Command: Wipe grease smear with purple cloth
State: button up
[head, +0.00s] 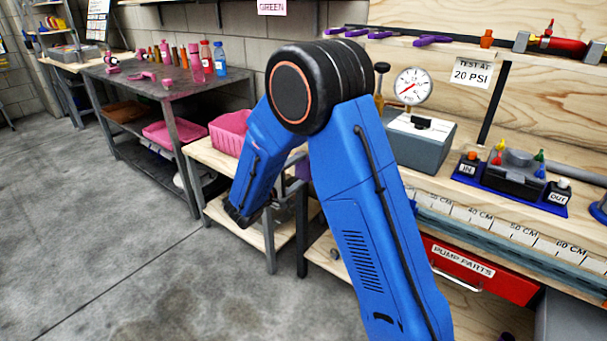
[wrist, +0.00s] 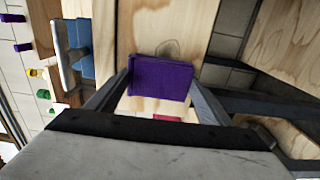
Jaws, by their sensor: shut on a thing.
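My gripper (wrist: 160,88) is shut on the purple cloth (wrist: 160,78), a folded, block-like pad held between its two fingers in the wrist view. A faint grey-brown smear (wrist: 171,48) shows on the pale wood just beyond the cloth's upper edge. The cloth hides anything below it, and I cannot tell whether it touches the wood. In the head view my blue arm covers most of the gripper and the smear; only a small purple patch shows beside the arm.
A grey box with a pressure gauge (head: 412,86) stands on the wooden bench at right. A pink bin (head: 230,132) sits on the low wooden table behind my arm. A red drawer (head: 480,268) is under the bench. The concrete floor at left is clear.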

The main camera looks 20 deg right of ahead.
jog(key=shift+w+a, duration=0.2)
jog(key=shift+w, duration=0.15)
jog(key=shift+s+a, duration=0.3)
jog(key=shift+a, duration=0.2)
jog(key=shift+v, duration=2.45)
jog(key=shift+s+a, duration=0.1)
jog(key=shift+s, duration=0.05)
jog(key=shift+v, duration=1.35)
jog(key=shift+a, duration=0.1)
